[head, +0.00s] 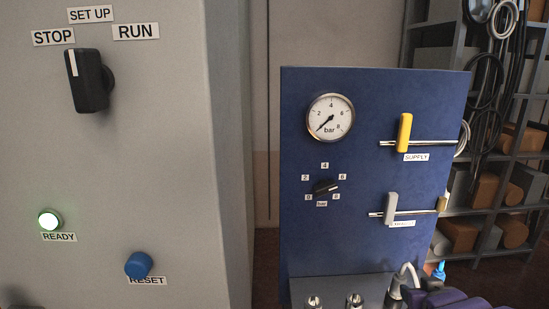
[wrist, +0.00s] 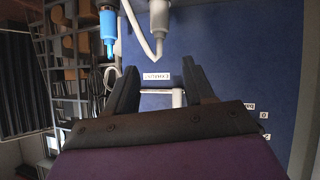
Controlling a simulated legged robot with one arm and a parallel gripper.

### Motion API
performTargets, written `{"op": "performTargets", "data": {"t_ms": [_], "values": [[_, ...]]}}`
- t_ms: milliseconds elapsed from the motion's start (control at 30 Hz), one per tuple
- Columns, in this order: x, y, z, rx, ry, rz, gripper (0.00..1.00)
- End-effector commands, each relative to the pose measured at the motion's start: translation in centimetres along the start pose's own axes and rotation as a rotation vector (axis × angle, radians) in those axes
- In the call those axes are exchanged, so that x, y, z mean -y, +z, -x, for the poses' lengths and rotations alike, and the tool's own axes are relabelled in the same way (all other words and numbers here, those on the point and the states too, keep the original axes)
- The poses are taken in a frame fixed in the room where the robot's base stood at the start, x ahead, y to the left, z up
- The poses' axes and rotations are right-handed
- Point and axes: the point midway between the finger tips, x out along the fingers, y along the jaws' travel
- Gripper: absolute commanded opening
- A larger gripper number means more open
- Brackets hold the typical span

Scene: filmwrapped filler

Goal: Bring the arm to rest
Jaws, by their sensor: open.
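My gripper shows in the wrist view (wrist: 160,82) with its two dark fingers spread apart and nothing held between them. It faces the blue panel (wrist: 240,60). A pale pipe and a white label show in the gap between the fingers; I cannot tell how far behind the fingertips they are. In the head view, purple parts of my arm (head: 440,298) show at the bottom right, in front of the panel's lower right corner. The fingertips cannot be made out there.
The blue panel carries a gauge (head: 330,118), a dial (head: 325,187), an upright yellow handle (head: 404,132) and an upright grey handle (head: 391,207). Fittings (head: 354,300) and a hose stand at its base. A grey cabinet (head: 180,200) fills the left, its green lamp (head: 48,220) lit. Shelves stand right.

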Motion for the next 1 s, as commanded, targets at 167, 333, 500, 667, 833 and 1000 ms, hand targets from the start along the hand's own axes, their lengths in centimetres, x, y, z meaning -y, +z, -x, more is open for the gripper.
{"op": "performTargets", "data": {"t_ms": [167, 333, 500, 667, 833, 1000], "values": [[2.5, 4.9, 2.9, 0.265, 0.031, 0.014, 0.53], [5.7, 9.9, 7.4, 0.522, 0.017, 0.020, 0.53], [9.4, 14.8, 13.4, 0.783, -0.044, 0.035, 0.53], [12.4, 18.2, 19.2, 0.986, -0.122, 0.061, 0.53], [14.1, 20.0, 23.0, 1.107, -0.181, 0.081, 0.53], [14.4, 20.3, 23.7, 1.128, -0.193, 0.086, 0.53]]}}
